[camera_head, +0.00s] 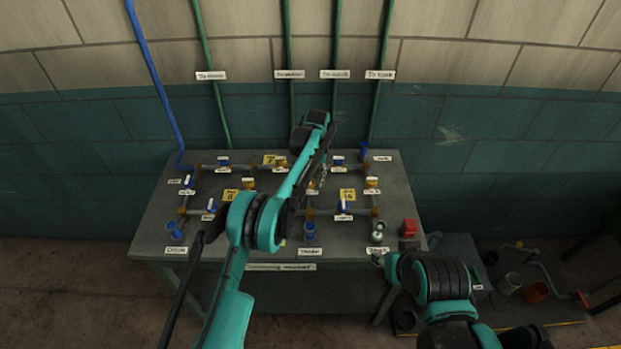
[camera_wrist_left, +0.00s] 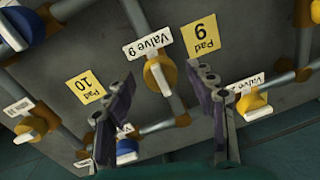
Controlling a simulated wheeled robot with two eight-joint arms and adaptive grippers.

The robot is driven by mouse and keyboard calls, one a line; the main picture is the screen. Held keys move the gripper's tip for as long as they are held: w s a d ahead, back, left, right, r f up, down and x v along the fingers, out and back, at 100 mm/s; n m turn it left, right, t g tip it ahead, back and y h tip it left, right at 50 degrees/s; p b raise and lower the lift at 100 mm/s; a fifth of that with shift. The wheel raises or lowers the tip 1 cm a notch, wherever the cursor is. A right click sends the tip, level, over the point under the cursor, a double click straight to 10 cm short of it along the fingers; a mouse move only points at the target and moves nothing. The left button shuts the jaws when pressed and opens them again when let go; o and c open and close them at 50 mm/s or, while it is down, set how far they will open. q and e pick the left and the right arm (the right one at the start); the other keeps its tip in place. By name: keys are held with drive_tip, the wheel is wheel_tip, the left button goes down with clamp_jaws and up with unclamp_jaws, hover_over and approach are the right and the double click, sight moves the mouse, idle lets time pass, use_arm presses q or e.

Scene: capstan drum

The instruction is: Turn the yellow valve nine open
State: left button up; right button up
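The yellow valve nine (camera_wrist_left: 160,75) shows in the left wrist view, with a pale handle and the "Valve 9" label (camera_wrist_left: 147,43) beside it. Its handle looks roughly in line with its pipe. My left gripper (camera_wrist_left: 167,88) is open; its two dark fingers are apart on either side of the valve in the picture, with no visible contact. In the head view my left arm reaches over the bench, and the left gripper (camera_head: 321,172) is largely hidden beneath its wrist. My right arm is low at the right; its fingers cannot be made out clearly.
The bench (camera_head: 150,225) carries pipes and several blue and yellow valves. Yellow pad 9 (camera_wrist_left: 201,35) and pad 10 (camera_wrist_left: 86,87) lie near the valve. Another yellow valve (camera_wrist_left: 254,102) is at the right. A red block (camera_head: 409,228) sits at the bench's right edge.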

sight(313, 181)
use_arm(q)
wheel_tip(313, 181, up, 12)
drive_tip(key=shift+d, duration=0.45)
idle(0.4)
drive_tip(key=s+a+r+n+t+b, duration=0.1)
drive_tip(key=s+a+r+t+b, duration=0.1)
drive_tip(key=s+a+r, duration=0.5)
drive_tip(key=s+a+r+t+b, duration=0.1)
drive_tip(key=s+a+r+b, duration=0.1)
drive_tip(key=s+a+r, duration=0.5)
drive_tip(key=s+a+f+t+b, duration=0.1)
drive_tip(key=s+f, duration=0.4)
drive_tip(key=s, duration=0.3)
drive_tip(key=s+a+f+t+b, duration=0.1)
drive_tip(key=s+a+f, duration=0.1)
drive_tip(key=s+f, duration=0.3)
drive_tip(key=s+a+f+n+t+b, duration=0.1)
drive_tip(key=s+f, duration=0.4)
drive_tip(key=s, duration=0.8)
drive_tip(key=shift+a+f+t+h, duration=0.15)
drive_tip(key=shift+a+t+h, duration=0.25)
drive_tip(key=shift+a+t, duration=0.15)
